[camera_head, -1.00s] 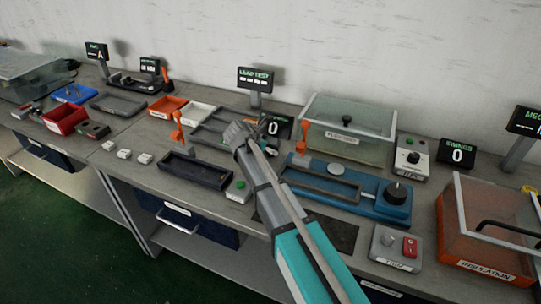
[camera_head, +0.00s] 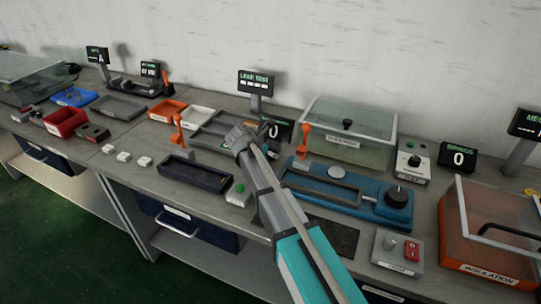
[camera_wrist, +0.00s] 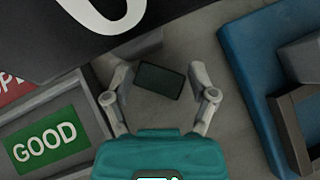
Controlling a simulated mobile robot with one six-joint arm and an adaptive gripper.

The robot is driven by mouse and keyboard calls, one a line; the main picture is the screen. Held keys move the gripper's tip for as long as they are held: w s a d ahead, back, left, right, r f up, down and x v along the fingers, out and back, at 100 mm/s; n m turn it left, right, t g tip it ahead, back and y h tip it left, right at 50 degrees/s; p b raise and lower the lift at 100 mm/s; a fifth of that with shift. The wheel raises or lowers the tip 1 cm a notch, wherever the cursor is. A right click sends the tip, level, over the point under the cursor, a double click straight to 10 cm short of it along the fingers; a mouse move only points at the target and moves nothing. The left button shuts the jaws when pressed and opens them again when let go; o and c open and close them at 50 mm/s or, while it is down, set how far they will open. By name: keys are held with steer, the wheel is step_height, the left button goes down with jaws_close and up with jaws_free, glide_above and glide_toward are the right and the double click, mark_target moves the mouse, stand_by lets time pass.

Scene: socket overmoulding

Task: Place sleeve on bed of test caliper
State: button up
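My gripper (camera_head: 242,135) is over the middle of the bench, in front of the black counter display reading 0 (camera_head: 276,131). In the wrist view its two fingers (camera_wrist: 160,90) are spread, with a small dark rectangular piece (camera_wrist: 160,80) between them. A gap shows on each side of the piece. I cannot tell whether it is the sleeve or how high it lies. A black fixture with an orange lever (camera_head: 130,88) stands at the back left beside a small display; it may be the test caliper, but it is too small to be sure.
A green GOOD label (camera_wrist: 45,143) lies left of my gripper in the wrist view. The blue fixture (camera_wrist: 245,75) is close on the right. A clear-lidded box (camera_head: 345,143) stands behind it, and an orange lever (camera_head: 177,130) stands left of my gripper.

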steer(key=c, duration=0.5)
steer(key=shift+o, duration=0.2)
steer(key=shift+r, duration=0.15)
step_height(320, 180, up, 3)
steer(key=p, duration=0.3)
steer(key=s+a+r+p, duration=0.1)
steer(key=s+r+p, duration=0.4)
steer(key=r+p, duration=0.1)
steer(key=shift+a+r+p, duration=0.15)
steer(key=shift+r+p, duration=0.15)
steer(key=shift+p, duration=0.15)
steer(key=s+r+p, duration=0.1)
steer(key=s, duration=0.1)
steer(key=s+a+r+p, duration=0.1)
steer(key=s, duration=0.2)
steer(key=s+a+r+p, duration=0.1)
steer(key=s, duration=0.2)
steer(key=shift+s+a, duration=0.2)
steer(key=shift+s, duration=0.05)
steer(key=shift+r, duration=0.15)
